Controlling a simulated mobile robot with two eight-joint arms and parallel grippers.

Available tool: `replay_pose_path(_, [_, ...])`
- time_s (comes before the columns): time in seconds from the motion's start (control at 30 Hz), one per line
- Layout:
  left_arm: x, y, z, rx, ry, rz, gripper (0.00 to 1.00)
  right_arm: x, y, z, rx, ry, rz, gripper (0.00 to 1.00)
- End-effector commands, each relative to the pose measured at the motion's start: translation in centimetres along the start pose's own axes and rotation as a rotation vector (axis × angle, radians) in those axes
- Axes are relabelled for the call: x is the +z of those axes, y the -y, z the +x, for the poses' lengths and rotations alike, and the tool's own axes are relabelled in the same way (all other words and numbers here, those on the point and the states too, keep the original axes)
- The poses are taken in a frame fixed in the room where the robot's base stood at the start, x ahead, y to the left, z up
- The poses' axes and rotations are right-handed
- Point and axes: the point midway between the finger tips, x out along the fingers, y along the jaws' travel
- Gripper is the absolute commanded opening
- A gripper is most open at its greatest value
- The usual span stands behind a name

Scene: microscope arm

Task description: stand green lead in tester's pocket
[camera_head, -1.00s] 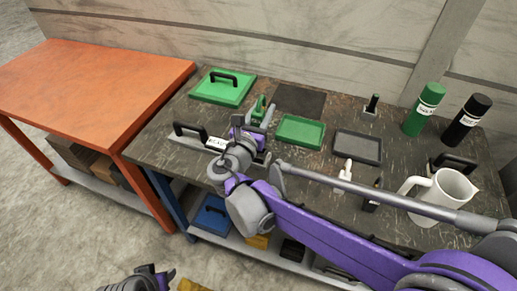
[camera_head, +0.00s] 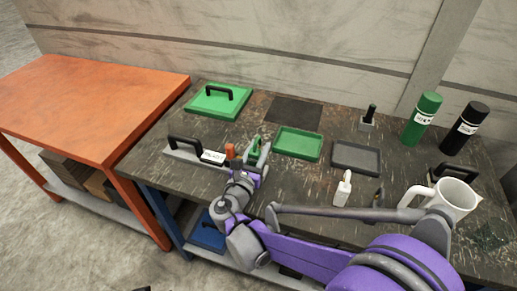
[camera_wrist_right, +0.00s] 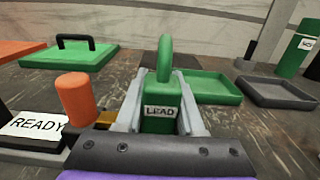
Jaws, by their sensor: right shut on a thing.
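The green lead (camera_head: 254,148) is held upright between the fingers of my right gripper (camera_head: 258,154). In the right wrist view it is a green block (camera_wrist_right: 160,112) marked LEAD with a looped top. The tester (camera_head: 186,149) lies left of the gripper, with a black handle and a white label; the label reads READY in the right wrist view (camera_wrist_right: 34,128). An orange peg (camera_wrist_right: 75,97) stands at the tester's right end, just left of the gripper. The pocket is not clearly visible, and I cannot tell whether the lead's bottom touches anything. My left gripper is out of view.
A green tray (camera_head: 318,151) and dark grey tray (camera_head: 376,165) lie to the right. A green lid (camera_head: 236,99) is behind. A white bottle (camera_head: 342,191), white mug (camera_head: 450,199) and green and black cylinders stand further right. An orange table (camera_head: 90,85) adjoins at left.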

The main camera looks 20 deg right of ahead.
Motion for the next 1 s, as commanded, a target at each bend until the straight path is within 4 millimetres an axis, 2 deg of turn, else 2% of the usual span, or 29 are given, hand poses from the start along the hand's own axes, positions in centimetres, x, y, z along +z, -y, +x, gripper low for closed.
replay_pose_path(0.13, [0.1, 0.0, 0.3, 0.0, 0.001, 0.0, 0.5, -0.4, 0.0, 0.0, 0.0, 0.0, -0.001, 0.0])
replay_pose_path(0.17, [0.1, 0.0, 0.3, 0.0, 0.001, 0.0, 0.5, -0.4, 0.0, 0.0, 0.0, 0.0, 0.0, 0.41])
replay_pose_path(0.3, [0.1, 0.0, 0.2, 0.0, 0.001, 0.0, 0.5, -0.3, 0.0, 0.0, 0.0, 0.0, 0.0, 0.66])
replay_pose_path(0.67, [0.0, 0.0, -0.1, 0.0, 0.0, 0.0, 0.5, 0.1, 0.0, 0.0, 0.0, 0.0, 0.0, 0.67])
replay_pose_path(0.77, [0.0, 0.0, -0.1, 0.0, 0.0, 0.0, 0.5, 0.1, -0.2, -1.1, 0.005, 0.0, 0.0, 0.67])
replay_pose_path(1.0, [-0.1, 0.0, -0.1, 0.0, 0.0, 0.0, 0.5, 0.1, -0.2, -6.2, 0.007, 0.0, 0.001, 0.67])
